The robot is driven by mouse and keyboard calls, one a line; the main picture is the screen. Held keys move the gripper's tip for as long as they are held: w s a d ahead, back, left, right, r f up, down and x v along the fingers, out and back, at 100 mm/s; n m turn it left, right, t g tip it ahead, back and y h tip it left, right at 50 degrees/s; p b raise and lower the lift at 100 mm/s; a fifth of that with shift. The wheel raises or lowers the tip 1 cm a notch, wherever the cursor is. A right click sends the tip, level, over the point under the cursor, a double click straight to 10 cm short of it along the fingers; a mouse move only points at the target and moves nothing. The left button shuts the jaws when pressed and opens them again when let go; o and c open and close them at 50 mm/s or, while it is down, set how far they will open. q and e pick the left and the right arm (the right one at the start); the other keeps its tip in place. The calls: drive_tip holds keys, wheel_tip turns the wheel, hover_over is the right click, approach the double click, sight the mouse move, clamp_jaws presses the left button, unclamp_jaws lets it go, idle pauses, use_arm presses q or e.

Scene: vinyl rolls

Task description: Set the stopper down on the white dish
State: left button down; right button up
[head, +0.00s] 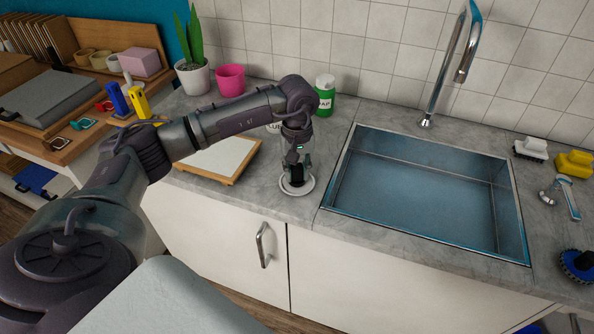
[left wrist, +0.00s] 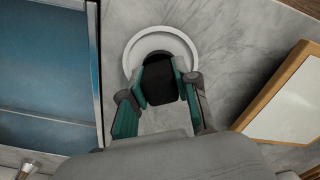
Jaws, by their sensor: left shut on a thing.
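The white dish (head: 284,187) is a small round plate on the grey counter, left of the sink; its pale rim also shows in the left wrist view (left wrist: 132,55). My left gripper (head: 297,164) points down over the dish and is shut on the black stopper (head: 297,176). In the left wrist view the dark stopper (left wrist: 160,82) sits between the two green-sided fingers and covers part of the dish. The stopper is over or on the dish; I cannot tell whether it touches. My right gripper is not in view.
The steel sink (head: 425,195) lies just right of the dish. A wood-framed white board (head: 220,158) is on the left, and a green soap bottle (head: 325,95) stands behind. The counter's front edge is close to the dish.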

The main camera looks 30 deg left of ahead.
use_arm(q)
unclamp_jaws()
idle(0.5)
idle(0.5)
drive_tip(key=shift+r+p, duration=2.4)
drive_tip(key=shift+r, duration=2.15)
drive_tip(key=shift+f, duration=0.1)
